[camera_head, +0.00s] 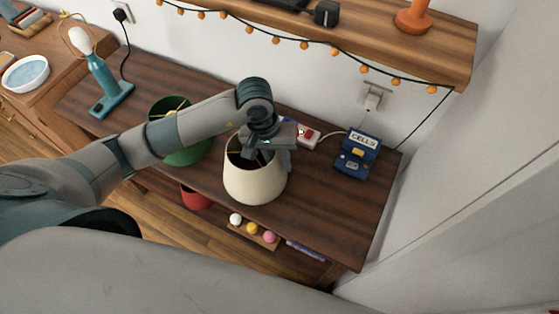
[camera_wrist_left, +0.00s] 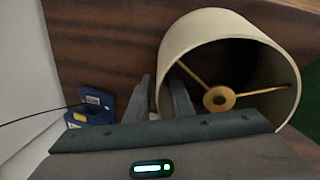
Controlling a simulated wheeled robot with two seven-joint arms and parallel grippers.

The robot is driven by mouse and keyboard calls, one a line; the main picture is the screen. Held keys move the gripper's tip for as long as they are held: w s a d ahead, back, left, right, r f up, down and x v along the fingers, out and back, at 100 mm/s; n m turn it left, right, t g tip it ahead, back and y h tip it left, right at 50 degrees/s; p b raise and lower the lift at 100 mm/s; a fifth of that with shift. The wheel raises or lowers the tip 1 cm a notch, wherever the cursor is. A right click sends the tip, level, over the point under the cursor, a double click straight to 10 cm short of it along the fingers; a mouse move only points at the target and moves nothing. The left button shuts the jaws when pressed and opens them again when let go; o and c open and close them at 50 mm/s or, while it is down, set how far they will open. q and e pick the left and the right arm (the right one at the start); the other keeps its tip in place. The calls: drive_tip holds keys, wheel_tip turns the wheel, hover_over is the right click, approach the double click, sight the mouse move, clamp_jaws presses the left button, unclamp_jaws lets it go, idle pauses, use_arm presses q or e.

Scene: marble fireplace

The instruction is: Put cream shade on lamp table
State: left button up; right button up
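The cream shade (camera_head: 254,184) is upright on the dark wood table (camera_head: 335,215), near its front edge, its open top facing up. My left gripper (camera_head: 262,152) is at the shade's top rim. In the left wrist view, the cream shade (camera_wrist_left: 205,32) shows its brass ring and spokes inside. The left gripper's fingers (camera_wrist_left: 162,95) are apart, one outside the shade wall and one inside, with the wall between them. A teal lamp base (camera_head: 103,82) with a bare bulb stands at the table's left end. My right gripper is out of view.
A green shade (camera_head: 188,153) stands left of the cream one, partly behind my arm. A wooden shelf (camera_head: 400,38) with string lights overhangs the back. A red shade (camera_head: 196,198) is below.

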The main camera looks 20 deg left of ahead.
use_arm(q)
drive_tip(key=shift+r, duration=0.2)
idle(0.3)
drive_tip(key=shift+a+r, duration=0.1)
drive_tip(key=shift+r, duration=0.25)
drive_tip(key=b+v, duration=0.4)
drive_tip(key=v, duration=0.7)
